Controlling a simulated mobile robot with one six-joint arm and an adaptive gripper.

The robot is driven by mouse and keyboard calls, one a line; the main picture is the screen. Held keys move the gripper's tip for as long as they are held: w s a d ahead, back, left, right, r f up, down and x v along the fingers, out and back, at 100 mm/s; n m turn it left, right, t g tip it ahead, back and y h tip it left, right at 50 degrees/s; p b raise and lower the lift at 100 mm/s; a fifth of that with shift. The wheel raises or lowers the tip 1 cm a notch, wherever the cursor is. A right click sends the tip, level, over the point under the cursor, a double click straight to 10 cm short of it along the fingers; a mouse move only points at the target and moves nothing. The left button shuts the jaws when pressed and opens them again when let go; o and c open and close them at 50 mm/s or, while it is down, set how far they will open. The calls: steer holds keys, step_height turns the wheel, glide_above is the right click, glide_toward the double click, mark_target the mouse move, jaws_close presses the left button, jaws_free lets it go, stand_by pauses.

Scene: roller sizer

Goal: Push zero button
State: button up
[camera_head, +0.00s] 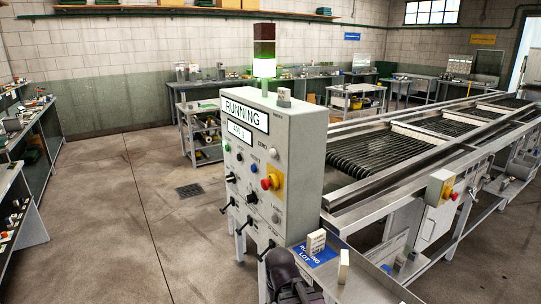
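A grey control panel (296,160) stands upright at the centre, its button face turned to the left. Its upper display (246,112) reads RUNNING, and a smaller display (240,131) below shows a value, hard to read. The face carries a green button (227,147), a blue button (253,168), a pale button (273,153) at upper right and several black knobs. The small labels are too blurred to tell surely which button is zero. My gripper (288,277), dark, shows in part at the bottom edge, below the panel; its fingertips cannot be made out.
A red emergency stop (270,182) on yellow sits on the panel's face. A stack light (264,68) glows pale green on top. A steel shelf (365,270) with small blocks and a blue sign (322,256) lies right of my gripper. Rollers (385,152) extend right; floor at left is clear.

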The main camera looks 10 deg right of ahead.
jaws_close()
stand_by(1.1)
